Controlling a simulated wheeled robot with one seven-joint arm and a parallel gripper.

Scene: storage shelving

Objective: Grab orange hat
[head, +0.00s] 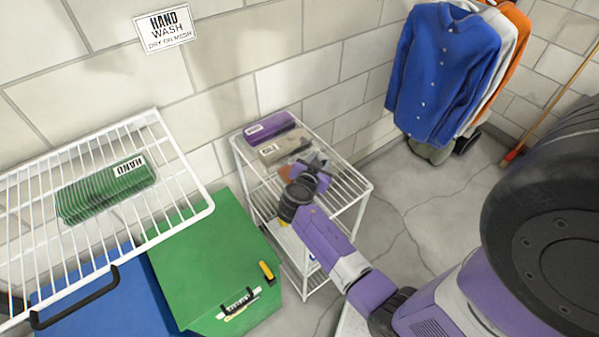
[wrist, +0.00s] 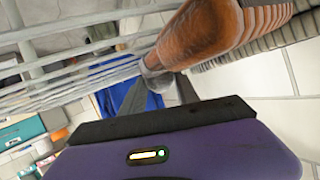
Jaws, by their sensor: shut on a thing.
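The orange hat (wrist: 198,35) shows large in the wrist view, with its near edge at the fingertips of my gripper (wrist: 157,82). My gripper is shut on that edge. In the head view a small orange part of the hat (head: 287,173) shows on the white wire rack, left of my gripper (head: 310,163). The wrist and fingers hide much of the hat there. Whether the hat still touches the rack wires cannot be told.
The white wire rack (head: 351,187) also holds folded purple (head: 268,128) and beige (head: 284,147) items. A green bin (head: 205,262) and a wire shelf (head: 185,220) stand left. Shirts (head: 440,70) hang at the back right. Cracked floor (head: 425,205) is open right of the rack.

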